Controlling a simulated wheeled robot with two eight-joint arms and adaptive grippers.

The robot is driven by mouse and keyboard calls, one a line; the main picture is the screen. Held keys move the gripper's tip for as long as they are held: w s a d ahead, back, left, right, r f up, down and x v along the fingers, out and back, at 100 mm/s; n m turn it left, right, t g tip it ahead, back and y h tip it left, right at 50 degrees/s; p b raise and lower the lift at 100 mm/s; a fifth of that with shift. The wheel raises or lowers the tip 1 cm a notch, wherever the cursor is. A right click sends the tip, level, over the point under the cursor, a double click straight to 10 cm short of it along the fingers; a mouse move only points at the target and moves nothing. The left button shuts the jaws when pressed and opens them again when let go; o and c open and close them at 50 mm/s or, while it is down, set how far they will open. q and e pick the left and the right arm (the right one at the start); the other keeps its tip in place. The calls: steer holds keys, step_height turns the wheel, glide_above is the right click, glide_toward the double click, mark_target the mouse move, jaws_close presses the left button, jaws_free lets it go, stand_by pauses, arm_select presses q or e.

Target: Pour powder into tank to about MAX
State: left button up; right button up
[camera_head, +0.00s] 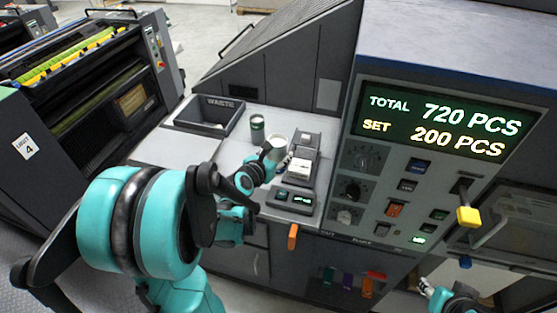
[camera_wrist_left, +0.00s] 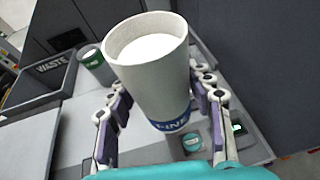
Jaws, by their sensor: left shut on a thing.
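A pale grey cup (camera_head: 278,142) is upright and level in my left gripper (camera_head: 264,152), above the grey worktop. In the left wrist view the cup (camera_wrist_left: 152,85) has white powder inside and a blue label at its base. The left gripper's fingers (camera_wrist_left: 163,100) are closed around its sides. Just right of the cup stands a small grey unit with a pale front (camera_head: 301,166); I cannot tell whether it is the tank, and no MAX mark is readable. My right gripper (camera_head: 430,288) is at the lower right, only partly visible, away from the cup.
A green-banded can (camera_head: 257,129) stands behind the cup, beside the WASTE bin (camera_head: 212,115). A small lit display (camera_head: 294,198) sits in front of the unit. The control panel (camera_head: 395,190) rises at right. The worktop left of the cup is clear.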

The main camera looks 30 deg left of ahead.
arm_select(q)
steer(key=w+a+f+m+y+b, duration=0.1)
steer(key=w+a+m+y, duration=0.1)
steer(key=w, duration=0.7)
steer(key=shift+w+a+m+g, duration=0.4)
steer(key=shift+a+m, duration=0.1)
steer(key=shift+a, duration=0.3)
steer(key=shift+d, duration=0.1)
steer(key=shift+d+r+m+y, duration=0.2)
steer(key=shift+d+m+y, duration=0.1)
steer(key=shift+m, duration=0.1)
stand_by(0.8)
